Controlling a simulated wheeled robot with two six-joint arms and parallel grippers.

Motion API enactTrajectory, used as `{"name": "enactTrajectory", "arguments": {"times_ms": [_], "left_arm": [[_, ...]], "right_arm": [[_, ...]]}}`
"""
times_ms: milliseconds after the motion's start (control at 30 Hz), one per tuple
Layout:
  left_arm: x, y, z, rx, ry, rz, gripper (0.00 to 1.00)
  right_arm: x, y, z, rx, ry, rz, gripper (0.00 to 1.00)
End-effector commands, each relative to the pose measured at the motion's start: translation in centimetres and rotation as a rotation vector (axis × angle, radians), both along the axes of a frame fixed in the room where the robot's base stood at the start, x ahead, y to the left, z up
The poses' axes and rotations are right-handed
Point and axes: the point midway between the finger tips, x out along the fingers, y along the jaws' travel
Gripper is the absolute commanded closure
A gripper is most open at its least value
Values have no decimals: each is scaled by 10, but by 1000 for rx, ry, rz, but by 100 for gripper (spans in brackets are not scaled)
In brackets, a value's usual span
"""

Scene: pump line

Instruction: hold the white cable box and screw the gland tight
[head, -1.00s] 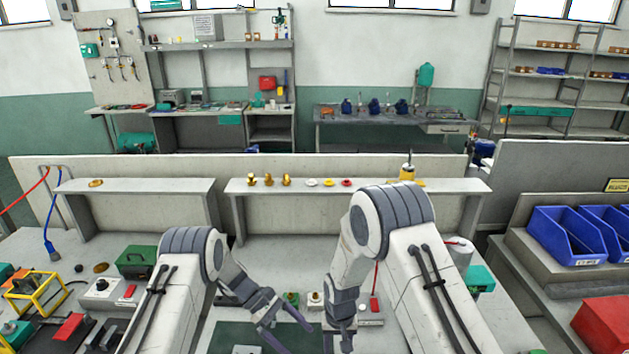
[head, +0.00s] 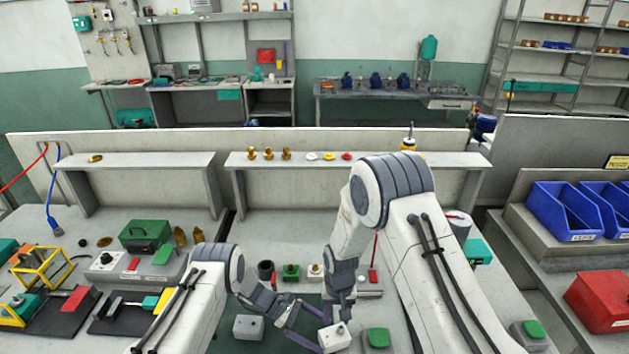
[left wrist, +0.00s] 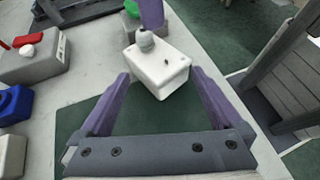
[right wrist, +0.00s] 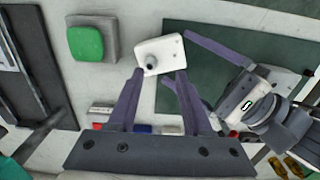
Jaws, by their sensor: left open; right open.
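The white cable box (head: 334,337) sits on the bench at the front edge of the green mat. Its gland stands up from the top, grey in the left wrist view (left wrist: 146,40) and dark-tipped in the right wrist view (right wrist: 150,62). My left gripper (head: 319,328) is open and low, its fingers (left wrist: 160,85) spread toward the two sides of the box. I cannot tell whether they touch it. My right gripper (head: 339,312) points down above the box, open, its fingertips (right wrist: 160,73) close to the gland. In the left wrist view a right finger covers part of the space above the gland.
A grey box with a green top (head: 376,338) stands just right of the cable box. Several small fixtures, including a green one (head: 291,273), stand behind the grippers.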

Motion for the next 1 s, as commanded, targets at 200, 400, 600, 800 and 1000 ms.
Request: {"name": "enactTrajectory", "arguments": {"times_ms": [200,400,600,800,1000], "left_arm": [[-5,-17,-10,1,0,0,0],[-7,-22,-13,1,0,0,0],[-7,-22,-13,1,0,0,0],[-7,-22,-13,1,0,0,69],[-7,-22,-13,0,0,0,83]], "right_arm": [[0,0,0,0,0,0,50],[0,0,0,0,0,0,50],[0,0,0,0,0,0,50],[0,0,0,0,0,0,50],[0,0,0,0,0,0,50]]}}
